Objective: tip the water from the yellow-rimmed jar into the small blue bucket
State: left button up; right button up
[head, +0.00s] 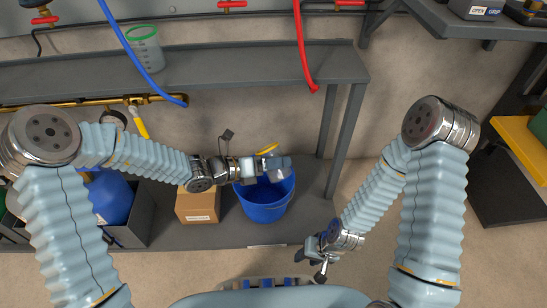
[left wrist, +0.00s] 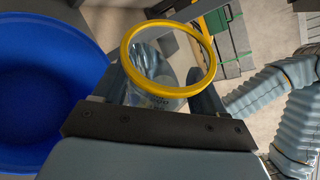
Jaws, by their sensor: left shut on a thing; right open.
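The yellow-rimmed jar (head: 267,149) is clear and held above the far part of the blue bucket (head: 264,212). My left gripper (head: 276,164) is shut on the jar's body. In the head view the rim looks nearly edge-on, so the jar appears tilted. In the left wrist view the jar (left wrist: 160,82) stands between the fingers with its open mouth facing the camera, and the bucket (left wrist: 40,95) fills the left side. I cannot make out the water level or any stream. My right gripper (head: 319,262) is open and empty, low and right of the bucket.
A green-rimmed jar (head: 145,48) stands on the upper shelf (head: 225,66). A cardboard box (head: 197,205) is left of the bucket on the lower shelf. A blue hose (head: 140,60) and a red hose (head: 300,50) hang in front. A shelf leg (head: 349,120) stands to the right.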

pick_arm(q)
jog(key=shift+r, duration=0.1)
dwell(0.3)
jog(key=shift+r+n+p, duration=0.35)
jog(key=shift+n+p, duration=0.05)
jog(key=shift+p, duration=0.6)
jog(key=n+h+p, duration=0.1)
jog(key=p, duration=0.1)
jog(key=shift+d+r+g+p, duration=0.1)
jog(key=shift+r+g+p, duration=0.2)
jog(key=shift+p, duration=0.05)
jog(key=shift+f, duration=0.1)
jog(key=shift+n, duration=0.3)
